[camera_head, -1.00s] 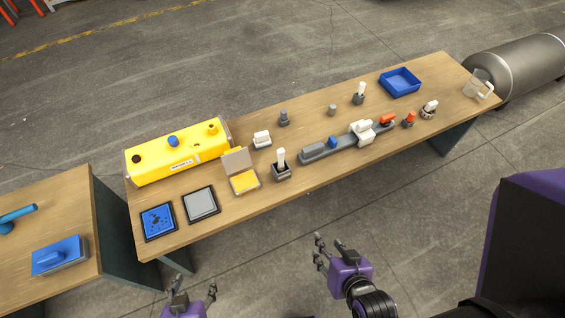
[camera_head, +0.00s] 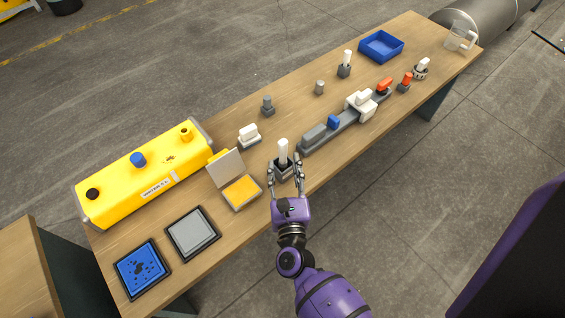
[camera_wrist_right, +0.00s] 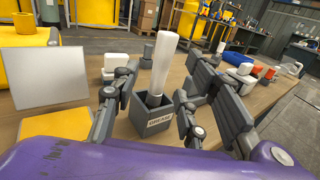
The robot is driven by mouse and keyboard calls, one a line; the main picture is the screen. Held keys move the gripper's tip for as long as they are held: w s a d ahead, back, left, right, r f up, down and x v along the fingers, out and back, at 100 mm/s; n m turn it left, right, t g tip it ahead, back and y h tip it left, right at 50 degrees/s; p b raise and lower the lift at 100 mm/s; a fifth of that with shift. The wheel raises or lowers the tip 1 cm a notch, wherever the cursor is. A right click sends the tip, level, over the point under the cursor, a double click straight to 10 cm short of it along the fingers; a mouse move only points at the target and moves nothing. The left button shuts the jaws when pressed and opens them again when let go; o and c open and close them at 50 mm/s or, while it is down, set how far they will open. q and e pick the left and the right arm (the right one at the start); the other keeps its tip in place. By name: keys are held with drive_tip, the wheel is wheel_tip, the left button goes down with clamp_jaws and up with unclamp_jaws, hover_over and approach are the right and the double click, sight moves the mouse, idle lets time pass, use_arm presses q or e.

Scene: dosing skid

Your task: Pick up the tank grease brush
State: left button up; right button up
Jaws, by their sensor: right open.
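The tank grease brush (camera_head: 283,148) stands upright with its white handle up in a small dark grey box (camera_wrist_right: 153,122) labelled GREASE, near the table's front edge. Its handle also shows in the right wrist view (camera_wrist_right: 162,64). The brush's lower end is hidden inside the box. My right gripper (camera_head: 286,166) is open, with its fingers on either side of the box and the brush between them. In the wrist view the fingers (camera_wrist_right: 160,95) stand apart from the handle. My left gripper is out of view.
An open case with a yellow pad (camera_head: 241,191) sits just left of the box. A grey rail with blocks (camera_head: 314,136) lies close on the right. A yellow tank (camera_head: 150,178) stands at left. Another white-handled item (camera_head: 346,62) stands farther back. A blue tray (camera_head: 381,46) is at the far end.

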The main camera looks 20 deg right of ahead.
sight(284, 155)
drive_tip(key=x, duration=0.3)
drive_tip(key=p+x, duration=0.1)
drive_tip(key=x, duration=0.2)
drive_tip(key=shift+w+d+f, duration=0.15)
drive_tip(key=shift+f, duration=0.1)
drive_tip(key=shift+c, duration=0.2)
clamp_jaws()
